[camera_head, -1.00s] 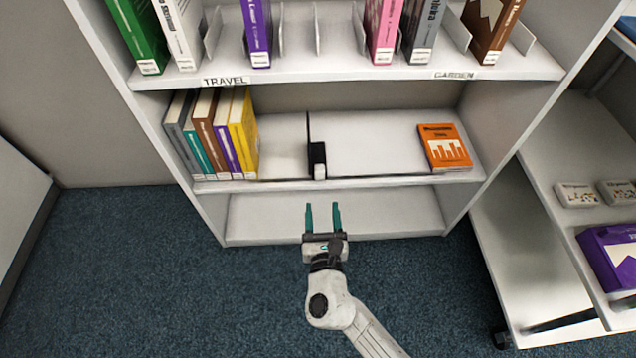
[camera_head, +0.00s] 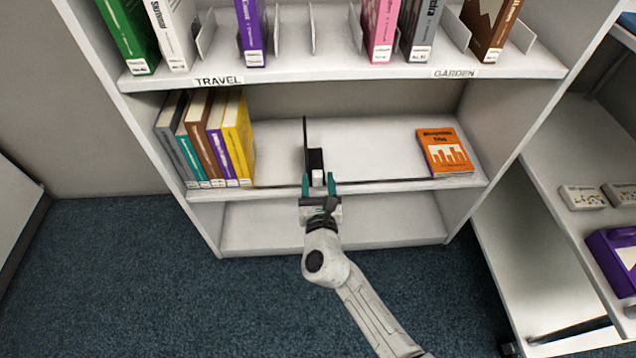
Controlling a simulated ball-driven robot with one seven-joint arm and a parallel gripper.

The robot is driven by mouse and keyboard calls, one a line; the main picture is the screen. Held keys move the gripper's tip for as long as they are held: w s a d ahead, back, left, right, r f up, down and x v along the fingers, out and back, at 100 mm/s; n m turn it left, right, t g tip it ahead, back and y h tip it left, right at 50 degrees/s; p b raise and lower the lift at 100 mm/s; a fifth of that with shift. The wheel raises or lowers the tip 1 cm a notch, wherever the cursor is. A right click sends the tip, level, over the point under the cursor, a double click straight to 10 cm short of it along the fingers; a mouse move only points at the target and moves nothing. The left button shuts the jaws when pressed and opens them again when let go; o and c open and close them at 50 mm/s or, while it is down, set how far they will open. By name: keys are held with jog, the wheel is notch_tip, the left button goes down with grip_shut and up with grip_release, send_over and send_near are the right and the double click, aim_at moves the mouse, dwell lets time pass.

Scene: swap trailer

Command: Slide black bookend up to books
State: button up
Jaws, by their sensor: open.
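The black bookend (camera_head: 306,145) stands upright on the middle shelf, with a black block and a white front piece (camera_head: 318,178) at its right side. The row of books (camera_head: 210,140) leans at the left end of the same shelf, with a clear gap between it and the bookend. My gripper (camera_head: 319,182) is open at the shelf's front edge, its teal fingers on either side of the white piece. Whether the fingers touch it I cannot tell.
An orange book (camera_head: 445,152) lies on the middle shelf at the right. The upper shelf (camera_head: 350,74) with books and dividers overhangs above. A cart (camera_head: 560,240) with a purple box stands at the right.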

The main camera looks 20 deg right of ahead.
jog(key=shift+c, duration=0.5)
grip_shut()
